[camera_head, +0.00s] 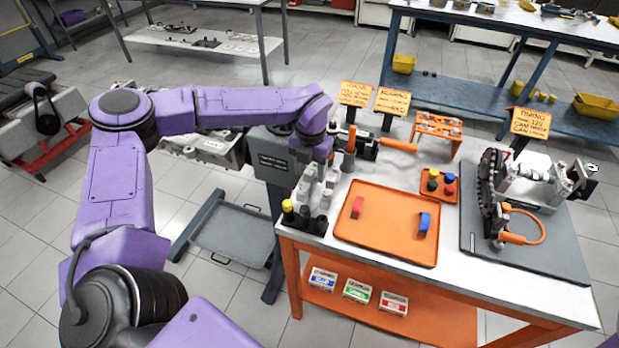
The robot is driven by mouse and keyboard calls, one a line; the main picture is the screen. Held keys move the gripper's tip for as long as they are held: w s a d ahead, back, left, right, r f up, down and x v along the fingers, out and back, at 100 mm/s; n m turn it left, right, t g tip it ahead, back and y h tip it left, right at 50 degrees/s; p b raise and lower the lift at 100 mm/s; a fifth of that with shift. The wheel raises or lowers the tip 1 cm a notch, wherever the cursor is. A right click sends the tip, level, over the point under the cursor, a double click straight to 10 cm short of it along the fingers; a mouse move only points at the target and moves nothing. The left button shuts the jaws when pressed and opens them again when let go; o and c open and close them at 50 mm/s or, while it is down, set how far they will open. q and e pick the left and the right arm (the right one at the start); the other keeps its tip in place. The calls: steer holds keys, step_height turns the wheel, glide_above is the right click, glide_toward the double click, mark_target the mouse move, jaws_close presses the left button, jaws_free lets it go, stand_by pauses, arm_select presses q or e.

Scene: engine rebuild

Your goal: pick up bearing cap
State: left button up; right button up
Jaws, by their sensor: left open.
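A red part (357,207) and a blue part (424,223) stand apart on the orange tray (385,248); they look like bearing caps, but are too small to be sure. My left arm comes in from the left, and its gripper (315,197) points down over the left end of the table. The gripper is open and left of the tray and the red part. I see nothing between its fingers, though they are small in view. My right gripper is not in view.
A black holder (305,222) with a yellow-topped item is just below my left gripper. Right of the tray are a small orange tray (437,184) with coloured pieces and a grey mat (550,255) with an engine assembly. Signs and an orange-handled tool (398,145) line the back.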

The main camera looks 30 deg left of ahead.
mark_target(310, 171)
arm_select(q)
steer(key=f, duration=0.3)
steer(key=shift+a+f, duration=0.2)
steer(key=shift+f, duration=0.2)
jaws_close()
steer(key=shift+r, duration=0.1)
steer(key=shift+r, duration=0.25)
step_height(310, 171, up, 3)
steer(key=shift+w+f, duration=0.1)
steer(key=shift+f, duration=0.05)
steer(key=s+r, duration=0.2)
steer(key=r, duration=0.1)
steer(key=s+r+b, duration=0.1)
steer(key=shift+s+d+r, duration=0.15)
steer(key=shift+s+d, duration=0.2)
steer(key=shift+d, duration=0.05)
steer(key=s+d+r+b, duration=0.1)
steer(key=s+r, duration=0.4)
steer(key=s, duration=0.5)
steer(key=shift+d+r+b, duration=0.25)
steer(key=shift+d+b, duration=0.15)
steer(key=shift+d, duration=0.1)
